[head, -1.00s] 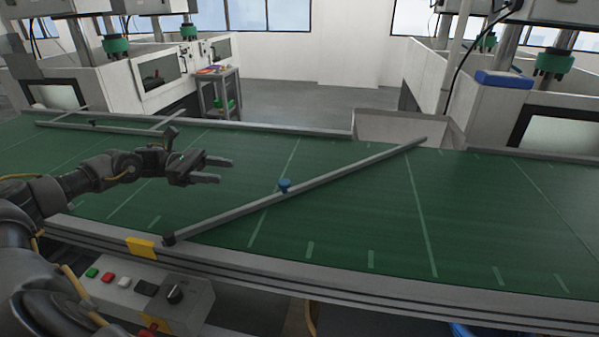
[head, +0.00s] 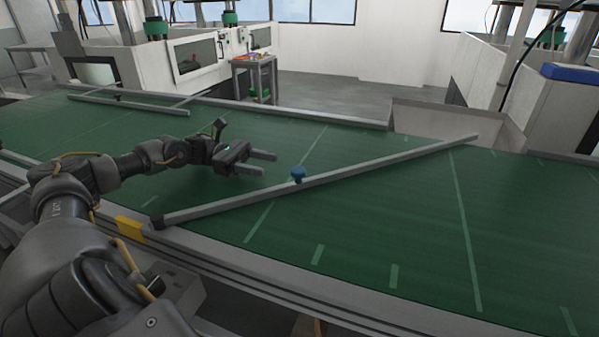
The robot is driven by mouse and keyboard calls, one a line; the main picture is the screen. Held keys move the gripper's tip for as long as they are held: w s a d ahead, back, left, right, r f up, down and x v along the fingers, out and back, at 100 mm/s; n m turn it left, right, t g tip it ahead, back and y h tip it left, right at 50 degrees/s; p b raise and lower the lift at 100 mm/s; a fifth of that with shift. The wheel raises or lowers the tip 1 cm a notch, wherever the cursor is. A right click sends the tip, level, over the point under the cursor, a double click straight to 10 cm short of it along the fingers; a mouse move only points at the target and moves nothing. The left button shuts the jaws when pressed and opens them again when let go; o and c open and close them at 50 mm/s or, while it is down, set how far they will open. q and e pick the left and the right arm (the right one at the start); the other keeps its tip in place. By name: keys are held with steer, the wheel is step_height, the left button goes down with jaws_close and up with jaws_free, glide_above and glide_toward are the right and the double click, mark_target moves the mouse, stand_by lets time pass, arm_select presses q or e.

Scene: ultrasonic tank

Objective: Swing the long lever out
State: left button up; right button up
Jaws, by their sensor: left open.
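The long lever (head: 385,164) is a grey bar lying diagonally over the green conveyor belt. Its dark pivot end (head: 158,222) is at the near edge, and its far end reaches the opposite side by a light chute. A blue knob (head: 298,174) stands on the bar a little left of its middle. My left gripper (head: 270,163) is open and empty above the belt, with its fingers pointing right toward the blue knob. A gap shows between the fingertips and the knob. My right gripper is not in view.
The green belt (head: 400,235) is clear to the right of the lever. A second grey bar frame (head: 130,104) lies at the far left of the belt. A yellow block (head: 131,229) sits on the near rail. White machines and a small table (head: 254,75) stand beyond.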

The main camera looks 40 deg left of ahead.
mark_target(298, 170)
arm_select(q)
steer(key=p+x, duration=0.3)
steer(key=x, duration=0.5)
steer(key=shift+w+d+r, duration=0.1)
steer(key=shift+d+r, duration=0.05)
steer(key=shift+d, duration=0.2)
steer(key=shift+x, duration=0.8)
steer(key=shift+c, duration=1.2)
jaws_close()
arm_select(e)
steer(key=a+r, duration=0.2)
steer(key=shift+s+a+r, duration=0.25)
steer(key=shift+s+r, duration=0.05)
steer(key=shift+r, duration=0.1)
